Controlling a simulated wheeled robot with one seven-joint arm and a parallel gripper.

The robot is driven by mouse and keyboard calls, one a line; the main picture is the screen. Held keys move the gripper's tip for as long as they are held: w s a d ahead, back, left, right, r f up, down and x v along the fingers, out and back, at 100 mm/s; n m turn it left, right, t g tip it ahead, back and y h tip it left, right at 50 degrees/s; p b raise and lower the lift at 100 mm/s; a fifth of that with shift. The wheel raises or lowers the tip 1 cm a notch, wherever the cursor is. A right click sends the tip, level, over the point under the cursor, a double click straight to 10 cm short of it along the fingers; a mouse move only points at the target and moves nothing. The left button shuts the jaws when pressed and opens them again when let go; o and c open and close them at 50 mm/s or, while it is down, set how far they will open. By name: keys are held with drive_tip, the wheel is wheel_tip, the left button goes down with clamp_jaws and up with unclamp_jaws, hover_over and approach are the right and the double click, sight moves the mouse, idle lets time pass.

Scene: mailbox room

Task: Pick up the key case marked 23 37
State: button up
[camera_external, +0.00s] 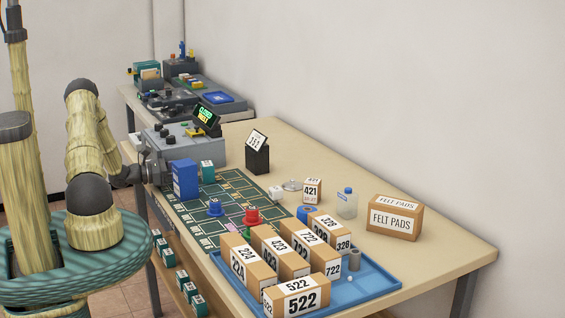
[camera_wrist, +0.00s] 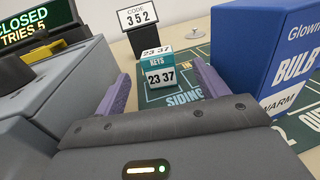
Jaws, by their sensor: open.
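The key case (camera_wrist: 159,78) is a small teal and white box marked 23 37, with KEYS on its front. It stands upright on the green mat in the wrist view, straight ahead between my two purple fingers. In the external view the teal case (camera_external: 207,171) stands just behind the blue box. My gripper (camera_wrist: 161,73) is open and empty, with a finger on each side of the case in the picture; I cannot tell the exact depth gap. In the external view my gripper (camera_external: 155,169) is at the table's left edge, partly hidden.
A blue bulb box (camera_wrist: 262,50) stands close to my right finger. A grey machine (camera_wrist: 55,90) with a CLOSED display (camera_wrist: 35,30) is close on the left. A code 352 sign (camera_wrist: 137,18) stands behind. Felt pads (camera_external: 395,217) and a blue tray (camera_external: 385,283) are farther off.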

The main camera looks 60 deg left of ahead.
sight(201, 166)
drive_tip(key=shift+w+d, duration=0.2)
drive_tip(key=shift+w, duration=0.75)
drive_tip(key=w, duration=0.1)
drive_tip(key=w+p, duration=0.1)
drive_tip(key=w, duration=0.3)
drive_tip(key=shift+w+d, duration=0.15)
drive_tip(key=shift+d, duration=0.15)
drive_tip(key=shift+c, duration=0.4)
drive_tip(key=shift+r, duration=0.1)
drive_tip(key=c, duration=1)
